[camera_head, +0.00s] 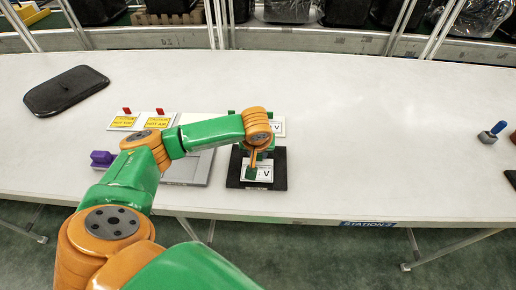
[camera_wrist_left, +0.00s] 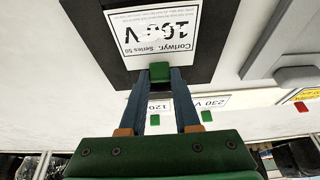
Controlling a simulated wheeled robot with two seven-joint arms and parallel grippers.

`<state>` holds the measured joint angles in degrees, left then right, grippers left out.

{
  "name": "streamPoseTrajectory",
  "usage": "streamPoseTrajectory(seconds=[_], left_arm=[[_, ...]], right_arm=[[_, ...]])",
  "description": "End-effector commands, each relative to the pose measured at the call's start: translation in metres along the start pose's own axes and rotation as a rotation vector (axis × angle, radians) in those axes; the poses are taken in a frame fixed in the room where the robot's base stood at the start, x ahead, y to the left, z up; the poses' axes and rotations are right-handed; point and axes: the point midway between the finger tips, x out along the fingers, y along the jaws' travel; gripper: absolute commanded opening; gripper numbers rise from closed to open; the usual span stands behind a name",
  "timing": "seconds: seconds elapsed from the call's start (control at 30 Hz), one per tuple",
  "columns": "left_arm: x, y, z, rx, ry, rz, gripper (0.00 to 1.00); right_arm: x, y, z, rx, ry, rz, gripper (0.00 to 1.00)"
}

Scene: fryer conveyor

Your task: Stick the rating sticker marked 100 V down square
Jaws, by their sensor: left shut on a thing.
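The white rating sticker marked 100 V (camera_wrist_left: 155,40) has a green grip tab (camera_wrist_left: 160,72) at one edge. My left gripper (camera_wrist_left: 161,76) is shut on that tab. In the head view the sticker (camera_head: 263,174) lies over the black plate (camera_head: 233,178), well inside its outline and roughly in line with its edges. I cannot tell whether it touches the plate or hovers just above. The gripper (camera_head: 252,174) and its wrist hide part of the sticker in the head view. My right gripper is not in view.
Stickers marked 120 (camera_wrist_left: 160,106) and 230 V (camera_wrist_left: 208,103) lie behind the plate. Left are a grey panel (camera_head: 193,172), two yellow caution labels (camera_head: 123,122) and a purple-handled tool (camera_head: 102,158). A dark tray (camera_head: 66,90) lies back left; a blue-handled tool (camera_head: 492,132) stands right. The right-centre table is clear.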

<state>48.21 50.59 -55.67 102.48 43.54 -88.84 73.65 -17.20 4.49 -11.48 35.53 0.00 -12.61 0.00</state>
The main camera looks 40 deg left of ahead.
Motion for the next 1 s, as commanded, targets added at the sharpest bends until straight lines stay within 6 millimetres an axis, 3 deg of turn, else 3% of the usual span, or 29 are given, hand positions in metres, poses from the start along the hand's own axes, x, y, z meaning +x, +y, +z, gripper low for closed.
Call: streamPoseTrajectory(seconds=[0.93,0.97,1.0], left_arm=[[0.0078,0.0002,0.0034,0.0,-0.001,0.0,0.0],[0.0075,0.0002,0.0032,0.0,-0.001,0.0,0.39],[0.0075,0.0002,0.0032,0.0,-0.001,0.0,0.5]], right_arm=[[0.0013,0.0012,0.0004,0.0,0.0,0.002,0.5],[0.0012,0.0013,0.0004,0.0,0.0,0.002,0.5],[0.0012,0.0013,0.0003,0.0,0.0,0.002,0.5]])
